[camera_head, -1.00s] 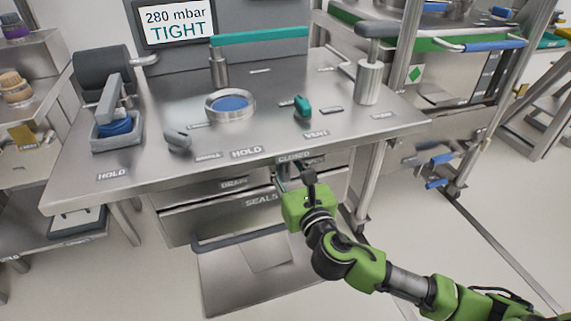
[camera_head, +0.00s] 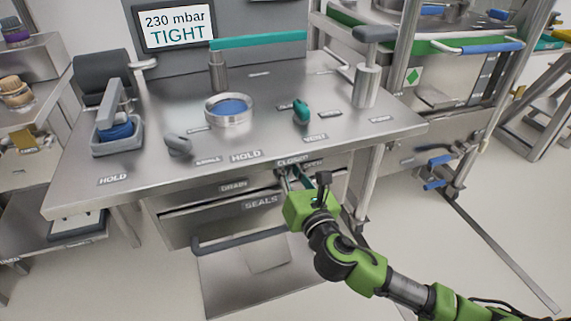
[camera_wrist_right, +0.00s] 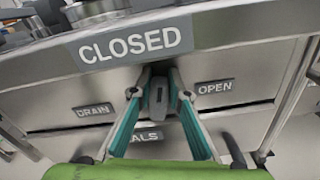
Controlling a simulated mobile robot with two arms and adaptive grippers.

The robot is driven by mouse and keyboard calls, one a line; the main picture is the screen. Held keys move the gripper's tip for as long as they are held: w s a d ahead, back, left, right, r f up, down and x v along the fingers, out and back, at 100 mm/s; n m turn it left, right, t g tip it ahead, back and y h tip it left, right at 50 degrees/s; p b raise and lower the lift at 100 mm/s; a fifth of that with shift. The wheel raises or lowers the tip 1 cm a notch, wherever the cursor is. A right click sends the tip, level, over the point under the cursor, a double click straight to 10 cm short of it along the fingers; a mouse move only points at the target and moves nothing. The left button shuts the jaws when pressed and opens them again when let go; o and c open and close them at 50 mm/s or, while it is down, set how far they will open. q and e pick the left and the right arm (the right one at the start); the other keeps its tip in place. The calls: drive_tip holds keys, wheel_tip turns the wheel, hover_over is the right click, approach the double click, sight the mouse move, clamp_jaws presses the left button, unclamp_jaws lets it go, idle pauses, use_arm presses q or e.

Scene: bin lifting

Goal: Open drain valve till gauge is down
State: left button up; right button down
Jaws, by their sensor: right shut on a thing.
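The gauge screen (camera_head: 178,26) on the back panel reads "230 mbar" and "TIGHT". The drain valve's dark grey lever (camera_wrist_right: 158,95) is under the bench's front edge, below the CLOSED plate (camera_wrist_right: 130,42) and between the DRAIN plate (camera_wrist_right: 93,109) and the OPEN plate (camera_wrist_right: 214,87). My right gripper (camera_head: 286,174) reaches the valve from the front. Its teal fingers (camera_wrist_right: 159,92) are shut on the lever from both sides. The lever's pivot is hidden from the head view by the gripper. My left gripper is not in view.
The steel bench (camera_head: 270,135) carries a round port with a blue centre (camera_head: 230,108), a teal vent knob (camera_head: 301,111), a grey knob (camera_head: 179,145) and a post with a grey handle (camera_head: 366,80). A SEALS drawer (camera_head: 215,225) with a bar handle is below the valve.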

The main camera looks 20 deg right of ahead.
drive_tip(key=shift+d+f+m, duration=0.15)
drive_tip(key=shift+f+m, duration=0.2)
drive_tip(key=shift+m, duration=0.65)
drive_tip(key=m, duration=0.2)
drive_tip(key=shift+d+f+m+p, duration=0.25)
drive_tip(key=shift+m+p, duration=0.1)
drive_tip(key=shift+m, duration=0.05)
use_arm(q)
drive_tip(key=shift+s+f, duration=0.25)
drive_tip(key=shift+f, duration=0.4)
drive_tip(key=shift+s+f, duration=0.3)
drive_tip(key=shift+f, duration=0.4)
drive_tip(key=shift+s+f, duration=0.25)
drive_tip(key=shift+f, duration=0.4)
use_arm(e)
drive_tip(key=shift+d+f+m, duration=0.15)
drive_tip(key=shift+f+m, duration=0.2)
drive_tip(key=shift+m, duration=1.4)
drive_tip(key=shift+d+f+m, duration=0.15)
drive_tip(key=shift+f+m, duration=0.25)
drive_tip(key=shift+m, duration=1.3)
drive_tip(key=shift+d+f+m, duration=0.15)
drive_tip(key=shift+f+m, duration=0.2)
drive_tip(key=shift+m, duration=1.4)
